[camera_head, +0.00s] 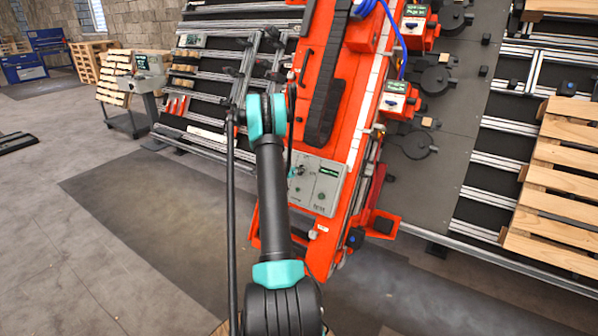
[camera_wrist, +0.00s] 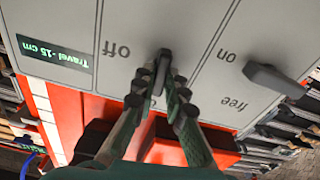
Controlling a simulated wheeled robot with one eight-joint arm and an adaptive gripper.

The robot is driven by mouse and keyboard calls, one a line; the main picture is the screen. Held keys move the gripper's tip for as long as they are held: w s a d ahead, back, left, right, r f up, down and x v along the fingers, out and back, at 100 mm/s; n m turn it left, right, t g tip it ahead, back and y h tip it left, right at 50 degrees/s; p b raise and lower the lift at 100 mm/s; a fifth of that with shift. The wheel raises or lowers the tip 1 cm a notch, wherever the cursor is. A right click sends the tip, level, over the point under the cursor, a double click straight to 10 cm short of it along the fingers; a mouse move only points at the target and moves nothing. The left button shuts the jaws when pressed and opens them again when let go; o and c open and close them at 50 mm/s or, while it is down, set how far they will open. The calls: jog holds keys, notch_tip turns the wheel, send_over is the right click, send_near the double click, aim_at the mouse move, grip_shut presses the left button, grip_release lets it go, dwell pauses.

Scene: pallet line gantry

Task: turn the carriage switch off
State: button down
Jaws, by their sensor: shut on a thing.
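The grey control panel (camera_head: 325,200) is on the red carriage (camera_head: 340,110) in the head view. In the wrist view its face (camera_wrist: 60,15) appears upside down. A dark switch knob (camera_wrist: 163,60) stands between my gripper's fingertips (camera_wrist: 163,85), which are shut on it. My gripper (camera_head: 297,172) also shows at the panel's left side in the head view.
A second dark handle (camera_wrist: 272,80) is at the right in the wrist view, near the word "free" (camera_wrist: 234,103). A display (camera_wrist: 55,52) reads "Travel -15 cm".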

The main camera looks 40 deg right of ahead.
jog(key=n, duration=0.4)
jog(key=shift+n, duration=0.3)
jog(key=n, duration=0.4)
jog(key=shift+n+t+y, duration=0.4)
jog(key=n, duration=0.4)
jog(key=shift+a+n, duration=0.1)
jog(key=shift+n, duration=0.2)
jog(key=shift+f+n+y, duration=0.1)
jog(key=shift+n+y, duration=0.3)
jog(key=shift+n, duration=1.2)
jog(key=c, duration=1.6)
grip_release()
jog(key=shift+o, duration=0.2)
